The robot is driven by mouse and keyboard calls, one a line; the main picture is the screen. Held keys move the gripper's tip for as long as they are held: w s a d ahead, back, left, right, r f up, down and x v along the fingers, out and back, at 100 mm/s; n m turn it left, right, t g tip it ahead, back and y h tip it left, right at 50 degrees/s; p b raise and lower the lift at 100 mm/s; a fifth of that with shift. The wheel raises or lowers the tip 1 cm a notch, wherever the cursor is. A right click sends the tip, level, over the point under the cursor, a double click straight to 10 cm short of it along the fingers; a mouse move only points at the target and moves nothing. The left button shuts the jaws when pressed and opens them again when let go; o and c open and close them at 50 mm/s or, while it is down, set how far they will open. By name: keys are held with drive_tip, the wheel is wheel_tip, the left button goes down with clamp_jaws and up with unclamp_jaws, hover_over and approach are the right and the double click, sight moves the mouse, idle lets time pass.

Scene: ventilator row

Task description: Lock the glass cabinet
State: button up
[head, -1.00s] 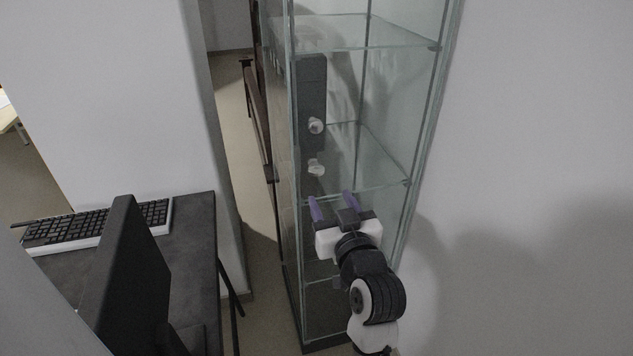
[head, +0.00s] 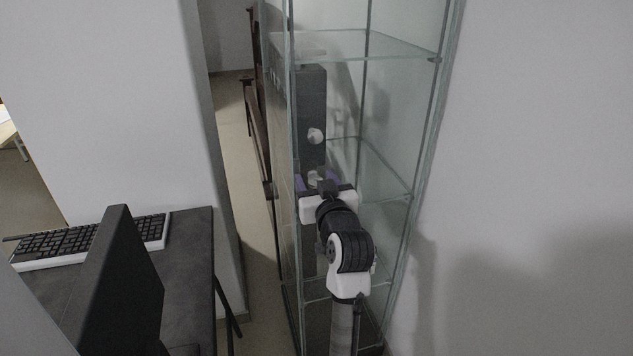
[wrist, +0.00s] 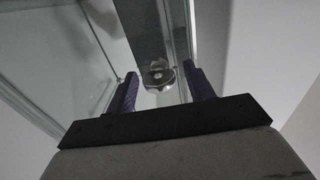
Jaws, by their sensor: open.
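The glass cabinet (head: 385,135) stands tall in the middle of the head view, with clear panes and glass shelves. A dark upright lock plate (head: 312,100) is on its front and carries a round silver knob (head: 315,136). In the wrist view a silver knob (wrist: 158,75) lies between and slightly beyond the two fingers. I cannot tell whether the fingers touch it.
A dark desk (head: 190,250) with a keyboard (head: 90,240) and a black monitor (head: 125,290) stands on the left. A white wall (head: 540,150) is close to the cabinet's right. A narrow passage (head: 238,130) runs left of the cabinet.

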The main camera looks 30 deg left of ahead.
drive_tip(key=c, duration=1)
drive_tip(key=shift+f+n, duration=0.1)
drive_tip(key=shift+n, duration=0.3)
drive_tip(key=n+b, duration=0.2)
drive_tip(key=n, duration=0.2)
drive_tip(key=n+b, duration=0.3)
drive_tip(key=n, duration=0.1)
drive_tip(key=shift+s+f+n, duration=0.1)
drive_tip(key=shift+f+n, duration=0.05)
drive_tip(key=shift+n, duration=0.15)
drive_tip(key=n+b, duration=0.2)
drive_tip(key=n, duration=0.1)
drive_tip(key=shift+a+n, duration=0.1)
drive_tip(key=shift+n, duration=0.2)
drive_tip(key=n+b, duration=0.3)
drive_tip(key=n, duration=0.1)
drive_tip(key=shift+n, duration=0.4)
drive_tip(key=shift+b, duration=0.3)
